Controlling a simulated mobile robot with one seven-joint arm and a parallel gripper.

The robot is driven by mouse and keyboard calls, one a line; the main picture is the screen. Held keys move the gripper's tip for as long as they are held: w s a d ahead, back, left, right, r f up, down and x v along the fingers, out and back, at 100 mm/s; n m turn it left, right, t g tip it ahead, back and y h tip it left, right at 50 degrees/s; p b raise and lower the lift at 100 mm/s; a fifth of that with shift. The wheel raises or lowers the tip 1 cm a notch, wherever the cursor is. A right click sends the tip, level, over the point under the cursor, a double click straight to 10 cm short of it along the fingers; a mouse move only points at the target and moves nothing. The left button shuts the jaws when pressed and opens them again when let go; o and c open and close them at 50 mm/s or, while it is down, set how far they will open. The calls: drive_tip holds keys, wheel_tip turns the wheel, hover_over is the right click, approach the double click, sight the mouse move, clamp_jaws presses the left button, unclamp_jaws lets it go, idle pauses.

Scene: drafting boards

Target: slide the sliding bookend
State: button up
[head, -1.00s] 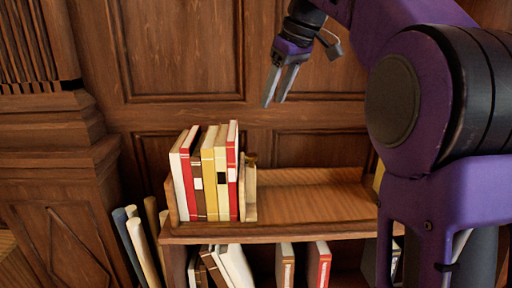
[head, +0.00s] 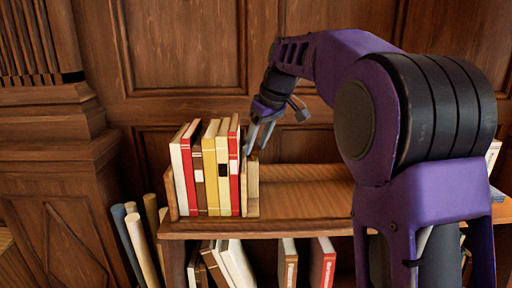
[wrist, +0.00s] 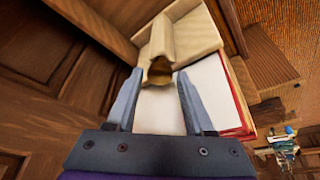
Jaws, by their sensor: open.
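The sliding bookend (head: 252,190) is a pale wooden upright on the top shelf, at the right end of a row of books. In the wrist view its pale wood (wrist: 198,38) has a raised rounded ridge with a darker end. My gripper (head: 257,147) is open and points down just above the bookend and the rightmost red book (head: 233,172). In the wrist view the fingertips (wrist: 160,73) are spread on either side of the ridge's near end, with nothing held. Whether they touch it I cannot tell.
The top shelf (head: 305,200) is bare right of the bookend, until my arm hides it. Several books (head: 235,264) lean on the lower shelf. Rolled tubes (head: 141,247) stand left of the shelf. A panelled wall (head: 185,50) rises close behind.

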drive_tip(key=shift+a+f, duration=0.1)
drive_tip(key=shift+f, duration=0.15)
clamp_jaws()
idle(1.4)
